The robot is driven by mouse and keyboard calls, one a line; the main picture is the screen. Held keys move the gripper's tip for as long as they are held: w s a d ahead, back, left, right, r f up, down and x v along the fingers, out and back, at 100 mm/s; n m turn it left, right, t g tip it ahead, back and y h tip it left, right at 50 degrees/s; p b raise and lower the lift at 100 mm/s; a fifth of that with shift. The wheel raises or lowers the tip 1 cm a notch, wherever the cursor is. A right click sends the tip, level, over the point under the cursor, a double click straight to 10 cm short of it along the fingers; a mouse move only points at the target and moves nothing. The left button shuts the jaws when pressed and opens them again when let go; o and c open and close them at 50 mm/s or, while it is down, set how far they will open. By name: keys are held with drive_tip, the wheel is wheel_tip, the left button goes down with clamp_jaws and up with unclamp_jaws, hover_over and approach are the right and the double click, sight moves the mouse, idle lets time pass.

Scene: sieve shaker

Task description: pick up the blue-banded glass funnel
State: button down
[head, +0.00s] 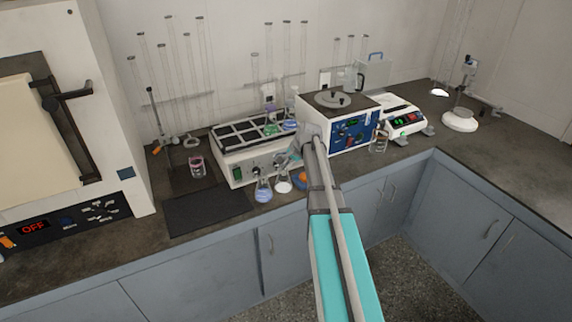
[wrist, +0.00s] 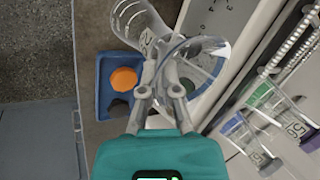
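My gripper (wrist: 160,62) is in the middle of the wrist view, its two fingers drawn close together. A clear glass piece with a thin blue band round its rim, which looks like the funnel (wrist: 207,62), lies at and just right of the fingertips. The fingers overlap its left side in the picture; whether they grip it is unclear.
Clear glassware (wrist: 140,22) stands just beyond the fingers. A blue tray (wrist: 104,88) with an orange round item (wrist: 124,79) is at the left, near the counter edge. Flasks with blue (head: 263,191) and white contents (head: 283,184) stand by the hotplate unit (head: 233,172).

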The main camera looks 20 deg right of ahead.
drive_tip(key=shift+r, duration=0.15)
wheel_tip(320, 180, up, 3)
drive_tip(key=p, duration=0.3)
drive_tip(key=s+d+r+p, duration=0.2)
drive_tip(key=s+r+p, duration=0.7)
drive_tip(key=s, duration=0.4)
drive_tip(key=shift+s+d+r+p, duration=0.3)
drive_tip(key=shift+s+r+p, duration=0.1)
drive_tip(key=shift+p, duration=0.1)
wheel_tip(320, 180, down, 2)
drive_tip(key=shift+f+b, duration=0.2)
drive_tip(key=shift+b, duration=1)
